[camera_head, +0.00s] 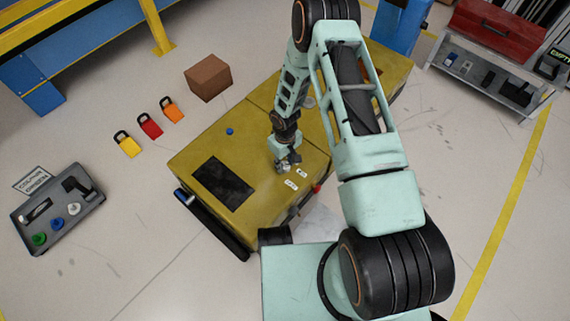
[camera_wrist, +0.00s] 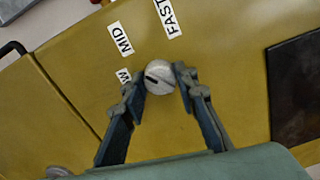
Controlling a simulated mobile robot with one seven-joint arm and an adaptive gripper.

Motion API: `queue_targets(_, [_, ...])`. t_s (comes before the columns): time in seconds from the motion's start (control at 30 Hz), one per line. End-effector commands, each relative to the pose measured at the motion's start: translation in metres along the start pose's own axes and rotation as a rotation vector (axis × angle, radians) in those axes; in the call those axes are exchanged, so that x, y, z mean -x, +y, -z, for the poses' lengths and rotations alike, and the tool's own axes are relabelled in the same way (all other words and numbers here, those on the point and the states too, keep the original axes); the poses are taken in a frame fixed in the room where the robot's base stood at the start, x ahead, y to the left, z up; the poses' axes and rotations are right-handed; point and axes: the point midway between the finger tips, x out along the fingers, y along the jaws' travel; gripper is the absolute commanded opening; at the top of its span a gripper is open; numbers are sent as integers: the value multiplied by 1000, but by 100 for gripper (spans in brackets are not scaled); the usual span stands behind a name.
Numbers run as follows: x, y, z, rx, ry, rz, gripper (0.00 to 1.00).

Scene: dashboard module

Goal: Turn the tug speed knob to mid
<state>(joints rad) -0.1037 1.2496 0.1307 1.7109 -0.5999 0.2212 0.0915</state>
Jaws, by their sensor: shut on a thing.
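The tug speed knob (camera_wrist: 160,77) is a round light-grey knob with a short dark pointer mark on its left half, roughly toward the partly hidden label ending in W (camera_wrist: 124,76). The MID label (camera_wrist: 120,38) lies up and left of the knob, and the FAST label (camera_wrist: 170,17) lies above it. My gripper (camera_wrist: 160,80) is shut on the knob, one finger at each side. In the head view, my gripper (camera_head: 284,166) is down at the yellow tug's top (camera_head: 238,140), beside small white labels (camera_head: 297,179); the knob is mostly hidden there.
A dark panel (camera_head: 222,183) and a blue button (camera_head: 229,131) are on the tug's top. A red button (camera_head: 317,188) is near its right edge. A brown box (camera_head: 208,77), coloured padlocks (camera_head: 150,125) and a grey control box (camera_head: 58,213) are on the floor.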

Motion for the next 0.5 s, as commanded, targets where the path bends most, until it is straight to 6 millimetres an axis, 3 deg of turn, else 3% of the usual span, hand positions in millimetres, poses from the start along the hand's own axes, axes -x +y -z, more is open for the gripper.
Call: queue_targets(0.5, [0, 0, 0, -117, 1, 0, 3])
